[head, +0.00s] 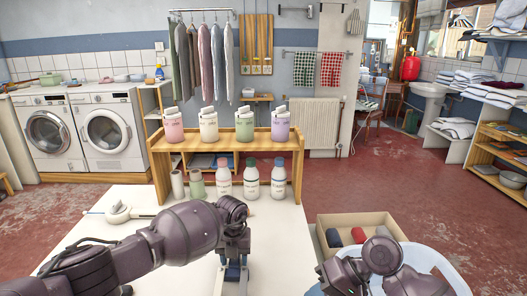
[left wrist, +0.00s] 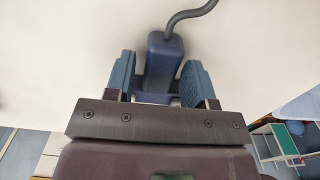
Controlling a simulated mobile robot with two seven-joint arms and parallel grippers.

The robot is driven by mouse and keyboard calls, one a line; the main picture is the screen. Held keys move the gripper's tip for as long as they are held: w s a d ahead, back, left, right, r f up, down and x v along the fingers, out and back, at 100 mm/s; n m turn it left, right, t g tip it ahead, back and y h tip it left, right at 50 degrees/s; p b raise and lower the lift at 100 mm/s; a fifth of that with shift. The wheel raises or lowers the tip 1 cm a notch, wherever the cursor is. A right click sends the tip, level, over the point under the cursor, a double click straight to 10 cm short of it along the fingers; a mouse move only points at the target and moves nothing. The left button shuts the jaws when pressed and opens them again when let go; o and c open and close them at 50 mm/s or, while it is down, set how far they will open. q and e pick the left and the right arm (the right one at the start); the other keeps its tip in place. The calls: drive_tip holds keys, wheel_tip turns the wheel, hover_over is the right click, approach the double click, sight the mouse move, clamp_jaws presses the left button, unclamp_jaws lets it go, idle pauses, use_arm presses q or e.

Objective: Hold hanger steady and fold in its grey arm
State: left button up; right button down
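A dark blue block with a curved grey hook (left wrist: 190,15), seemingly the hanger (left wrist: 158,62), lies on the pale table in the left wrist view. My left gripper (head: 232,278) points down over the table's front part. It also shows in the left wrist view (left wrist: 158,82), with its blue-padded fingers apart on both sides of the block. Light gaps show beside the block, so the fingers look open around it. The hanger's grey folding arm cannot be made out; my gripper and arm hide much of it. My right arm is at the lower right; its fingers are not clear.
The white table (head: 85,245) has a wooden shelf (head: 230,143) at its back, with several bottles on and under it. A white device (head: 118,211) lies at the left. A cardboard box (head: 375,222) and a white basket (head: 425,262) stand near my right arm.

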use_arm(q)
drive_tip(key=shift+o, duration=0.7)
